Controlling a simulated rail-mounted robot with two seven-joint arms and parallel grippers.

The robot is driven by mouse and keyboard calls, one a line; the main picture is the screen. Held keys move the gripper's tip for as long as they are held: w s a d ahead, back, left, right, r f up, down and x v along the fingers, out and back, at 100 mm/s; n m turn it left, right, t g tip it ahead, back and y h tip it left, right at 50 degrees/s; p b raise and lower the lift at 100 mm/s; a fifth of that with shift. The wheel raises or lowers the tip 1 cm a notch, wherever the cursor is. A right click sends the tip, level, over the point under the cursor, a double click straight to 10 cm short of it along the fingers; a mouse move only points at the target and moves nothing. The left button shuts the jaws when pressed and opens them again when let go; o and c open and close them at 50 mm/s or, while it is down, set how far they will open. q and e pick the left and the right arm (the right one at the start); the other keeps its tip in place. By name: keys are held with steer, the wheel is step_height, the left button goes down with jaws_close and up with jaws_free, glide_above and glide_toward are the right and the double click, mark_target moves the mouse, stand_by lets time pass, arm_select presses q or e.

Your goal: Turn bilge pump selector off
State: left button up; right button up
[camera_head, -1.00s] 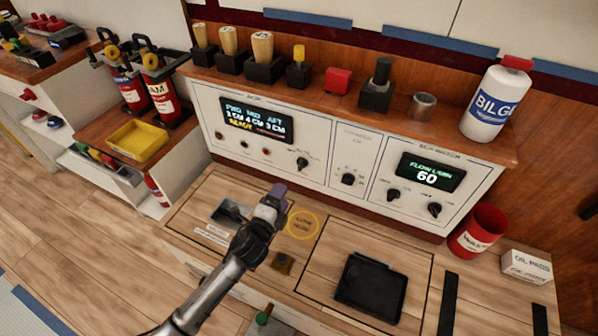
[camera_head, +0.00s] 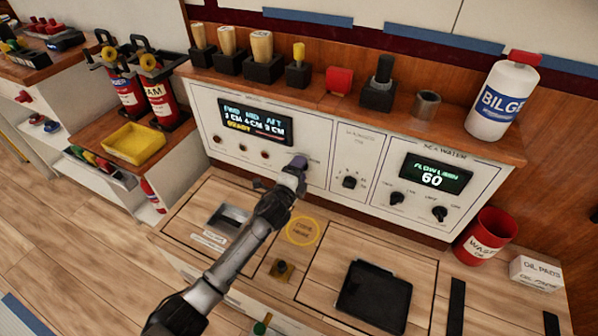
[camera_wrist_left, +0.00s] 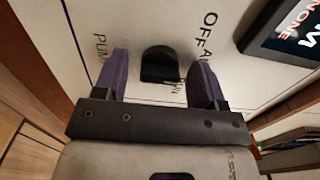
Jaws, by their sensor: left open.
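The bilge panel (camera_head: 205,110) is the left part of the white console front, with a lit display (camera_head: 255,122) reading FWD, MID, AFT and cm values. My left gripper (camera_head: 297,162) is in front of this panel at its lower right and covers the selector in the head view. In the left wrist view the black selector knob (camera_wrist_left: 158,64) sits between the two purple fingers of my open gripper (camera_wrist_left: 160,78). Gaps show on both sides of the knob. The labels PUMP and OFF are readable, another is partly hidden. My right gripper is not in view.
A middle panel knob (camera_head: 349,182) and sea water panel knobs (camera_head: 396,199) are to the right. A shelf above holds breaker-like handles and a white bilge bottle (camera_head: 502,98). A red waste bin (camera_head: 485,237) and black tray (camera_head: 373,295) stand on the counter.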

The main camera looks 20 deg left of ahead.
arm_select(q)
steer(key=c, duration=0.9)
steer(key=n+p, duration=0.1)
steer(key=n, duration=0.2)
steer(key=shift+n+p, duration=0.35)
steer(key=shift+n, duration=0.05)
steer(key=shift+n+p, duration=1.1)
steer(key=shift+n, duration=1.4)
